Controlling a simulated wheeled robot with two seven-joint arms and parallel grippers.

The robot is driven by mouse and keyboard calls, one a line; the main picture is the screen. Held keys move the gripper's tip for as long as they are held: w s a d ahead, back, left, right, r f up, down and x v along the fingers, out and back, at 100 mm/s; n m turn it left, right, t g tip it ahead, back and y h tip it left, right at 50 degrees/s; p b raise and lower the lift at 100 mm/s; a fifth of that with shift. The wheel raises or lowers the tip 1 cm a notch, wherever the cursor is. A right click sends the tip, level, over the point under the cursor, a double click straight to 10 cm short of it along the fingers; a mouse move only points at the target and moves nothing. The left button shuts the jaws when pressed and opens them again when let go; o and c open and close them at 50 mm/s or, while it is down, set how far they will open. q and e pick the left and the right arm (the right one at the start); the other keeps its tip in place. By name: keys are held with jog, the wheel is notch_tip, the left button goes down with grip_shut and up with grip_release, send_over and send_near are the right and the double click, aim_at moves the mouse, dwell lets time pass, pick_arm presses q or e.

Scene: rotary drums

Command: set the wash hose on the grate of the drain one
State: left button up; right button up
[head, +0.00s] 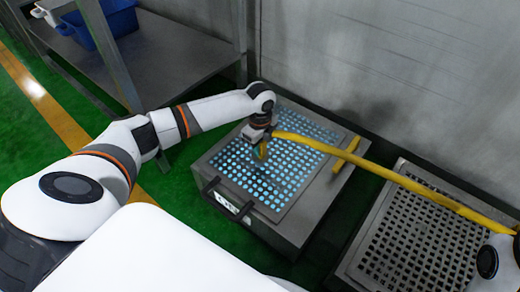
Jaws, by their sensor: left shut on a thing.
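The yellow wash hose (405,182) runs from the right edge of the head view to my left gripper (261,146). My left gripper is shut on the hose near its end, over a grey box (321,185) whose perforated top plate (262,185) shows pale blue holes. A short yellow end hangs below the fingers; I cannot tell whether it touches the plate. A square drain grate (420,245) with dark holes lies to the right, and the hose passes over its far part. I cannot tell from any readable mark which one is drain one. My right gripper is out of view.
The box has a dark handle (211,187) and a small label at its front. A short yellow bar (349,153) shows at its right side. A grey wall stands behind. A metal shelf (170,55) with a blue bin (100,20) is at upper left. Green floor lies at left.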

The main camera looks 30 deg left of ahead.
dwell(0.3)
pick_arm(q)
jog(key=shift+f, duration=0.2)
jog(key=o, duration=1.1)
